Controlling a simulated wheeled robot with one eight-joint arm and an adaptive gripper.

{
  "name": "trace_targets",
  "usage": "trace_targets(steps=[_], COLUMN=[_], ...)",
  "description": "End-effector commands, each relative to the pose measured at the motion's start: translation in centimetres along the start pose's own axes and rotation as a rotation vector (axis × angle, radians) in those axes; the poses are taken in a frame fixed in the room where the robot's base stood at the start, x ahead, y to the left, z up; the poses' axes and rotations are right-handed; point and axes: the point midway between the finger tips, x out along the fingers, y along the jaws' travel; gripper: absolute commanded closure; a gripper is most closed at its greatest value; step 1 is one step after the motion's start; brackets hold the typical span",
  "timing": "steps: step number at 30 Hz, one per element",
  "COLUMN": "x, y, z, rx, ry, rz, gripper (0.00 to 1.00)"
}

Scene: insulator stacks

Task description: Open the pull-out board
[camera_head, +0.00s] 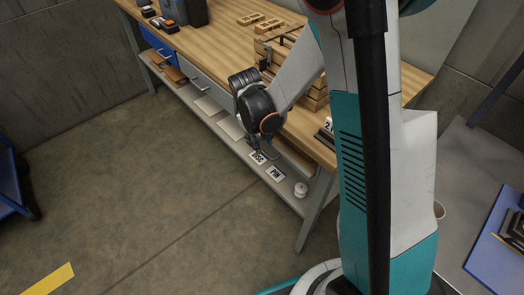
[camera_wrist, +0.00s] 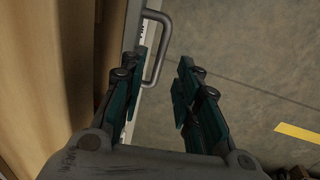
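A grey U-shaped handle (camera_wrist: 162,50) shows in the wrist view, fixed to a pale, narrow front edge (camera_wrist: 148,32) beside a wooden surface; this looks like the pull-out board's front. My gripper (camera_wrist: 160,85) is open and empty. The handle appears at the gap between its fingers, nearer the left finger; I cannot tell whether they touch. In the head view my gripper (camera_head: 258,146) is at the workbench's front side, above the lower shelf.
The wooden workbench (camera_head: 222,52) carries wooden crates (camera_head: 314,92) behind my wrist. A blue drawer (camera_head: 157,43) and a grey drawer (camera_head: 208,82) are at its left front. The lower shelf (camera_head: 228,132) holds DISC and PIN labels and a white insulator (camera_head: 300,190). The floor in front is clear.

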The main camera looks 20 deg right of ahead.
Motion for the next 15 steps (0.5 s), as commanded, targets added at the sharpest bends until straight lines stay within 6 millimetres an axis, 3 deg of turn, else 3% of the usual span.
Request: trace_targets(steps=[1, 6, 15], x=[1.3, 3.4, 4.4], y=[0.0, 0.0, 0.0], z=[0.0, 0.0, 0.0], rx=[0.001, 0.001, 0.0], ry=[0.0, 0.0, 0.0], rz=[0.0, 0.0, 0.0], gripper=[0.7, 0.7, 0.7])
